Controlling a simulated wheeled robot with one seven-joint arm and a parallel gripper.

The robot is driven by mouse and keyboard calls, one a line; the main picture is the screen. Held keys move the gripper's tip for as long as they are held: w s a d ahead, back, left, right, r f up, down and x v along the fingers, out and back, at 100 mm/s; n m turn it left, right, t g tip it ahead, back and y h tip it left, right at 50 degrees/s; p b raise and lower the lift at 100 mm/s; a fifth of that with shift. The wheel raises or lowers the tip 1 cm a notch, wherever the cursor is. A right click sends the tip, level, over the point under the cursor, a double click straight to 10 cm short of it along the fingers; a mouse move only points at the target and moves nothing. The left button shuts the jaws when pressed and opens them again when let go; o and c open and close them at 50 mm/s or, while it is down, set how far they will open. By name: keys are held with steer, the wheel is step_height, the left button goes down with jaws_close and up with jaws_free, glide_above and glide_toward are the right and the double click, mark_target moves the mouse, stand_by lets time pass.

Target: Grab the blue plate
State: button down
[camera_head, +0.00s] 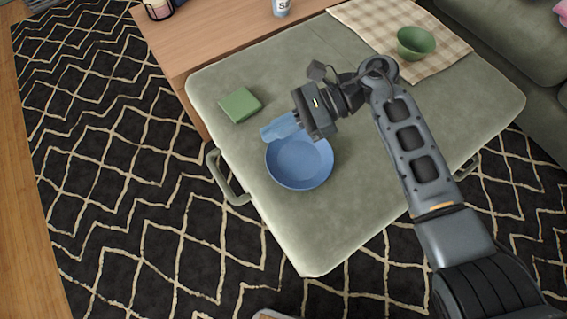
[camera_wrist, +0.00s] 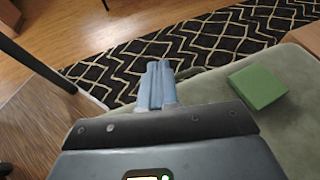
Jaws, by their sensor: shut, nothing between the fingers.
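The blue plate (camera_head: 299,165) lies on the green ottoman (camera_head: 310,235), left of its middle in the head view. My gripper (camera_head: 267,132) is over the plate's far edge, with its light blue fingers pointing left, past the rim. The fingers cover a little of the view at the plate's upper left edge. In the wrist view my gripper (camera_wrist: 157,68) has its two fingers together with nothing between them. The plate does not show in the wrist view. I cannot tell how high the fingers are above the plate.
A green block (camera_head: 240,104) lies left of my fingers and also shows in the wrist view (camera_wrist: 258,86). A green bowl (camera_head: 415,42) stands on a checkered cloth (camera_head: 370,22). A wooden table (camera_head: 215,30) adjoins the ottoman. The ottoman's near part is clear.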

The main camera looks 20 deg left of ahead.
mark_target(275, 170)
steer(key=w+d+f+n+h, duration=0.1)
steer(key=w+d+h, duration=0.1)
steer(key=d, duration=0.1)
steer(key=w+d+f+n+h+b, duration=0.1)
steer(key=w+d, duration=0.1)
steer(key=w, duration=0.1)
steer(key=w+d+f+n+h+b, duration=0.1)
steer(key=w+d+h, duration=0.1)
steer(key=d, duration=0.1)
steer(key=shift+w+d+t+h, duration=0.25)
steer(key=shift+d+t+h, duration=0.05)
steer(key=shift+t, duration=0.1)
steer(key=x, duration=0.9)
steer(key=shift+s+f, duration=0.2)
steer(key=shift+f, duration=0.1)
steer(key=s+a+p, duration=0.2)
steer(key=shift+s+r, duration=0.1)
steer(key=shift+s, duration=0.15)
steer(key=shift+s+a, duration=0.35)
steer(key=s+a+p, duration=0.4)
steer(key=s+a, duration=0.3)
steer(key=s, duration=0.2)
steer(key=shift+s+a, duration=0.1)
